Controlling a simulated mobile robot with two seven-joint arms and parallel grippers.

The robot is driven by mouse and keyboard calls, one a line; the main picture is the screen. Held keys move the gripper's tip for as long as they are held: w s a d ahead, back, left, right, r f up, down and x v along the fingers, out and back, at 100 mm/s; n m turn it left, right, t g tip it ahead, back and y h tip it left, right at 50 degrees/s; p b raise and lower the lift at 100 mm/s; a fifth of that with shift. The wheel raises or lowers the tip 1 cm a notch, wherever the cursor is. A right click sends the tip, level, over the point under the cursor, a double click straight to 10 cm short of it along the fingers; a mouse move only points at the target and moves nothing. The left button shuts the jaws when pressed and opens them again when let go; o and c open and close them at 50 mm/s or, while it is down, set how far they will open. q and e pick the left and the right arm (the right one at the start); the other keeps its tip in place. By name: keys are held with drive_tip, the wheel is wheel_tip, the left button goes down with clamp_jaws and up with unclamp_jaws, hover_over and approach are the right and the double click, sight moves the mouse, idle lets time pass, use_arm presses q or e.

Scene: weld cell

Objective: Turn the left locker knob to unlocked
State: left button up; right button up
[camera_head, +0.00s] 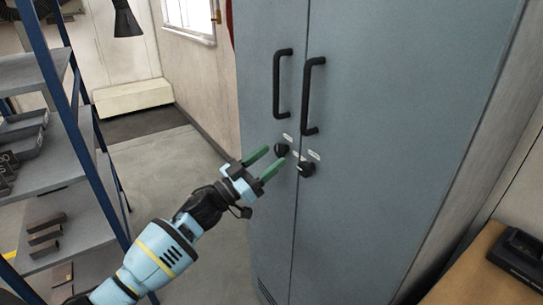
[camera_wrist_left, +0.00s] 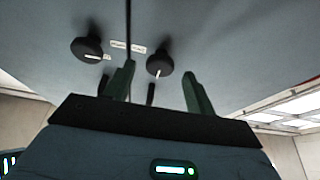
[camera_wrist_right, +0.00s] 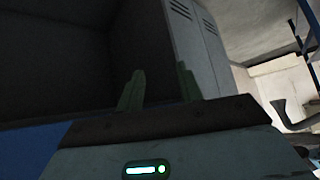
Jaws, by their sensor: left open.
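The locker (camera_head: 400,120) is a tall grey-blue double-door cabinet. Its left knob (camera_head: 281,150) is round and black, beside the door seam. The right knob (camera_head: 306,169) sits just across the seam. My left gripper (camera_head: 275,155) is open, its green fingers pointing at the left knob. In the left wrist view, which looks upside down, the left knob (camera_wrist_left: 160,62) appears between and beyond the fingertips, with a near-upright white mark; the right knob (camera_wrist_left: 87,48) has a nearly level mark. I cannot tell whether the fingers touch the knob. My right gripper (camera_wrist_right: 159,72) is open and empty.
Two black door handles (camera_head: 281,85) (camera_head: 313,95) stand out above the knobs. A blue-framed shelf rack (camera_head: 60,110) stands at the left. A wooden bench (camera_head: 465,275) with a black device (camera_head: 520,255) is at the lower right. Floor between rack and locker is clear.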

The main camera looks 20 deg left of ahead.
use_arm(q)
drive_tip(key=shift+x, duration=0.8)
drive_tip(key=shift+c, duration=0.4)
drive_tip(key=c, duration=0.9)
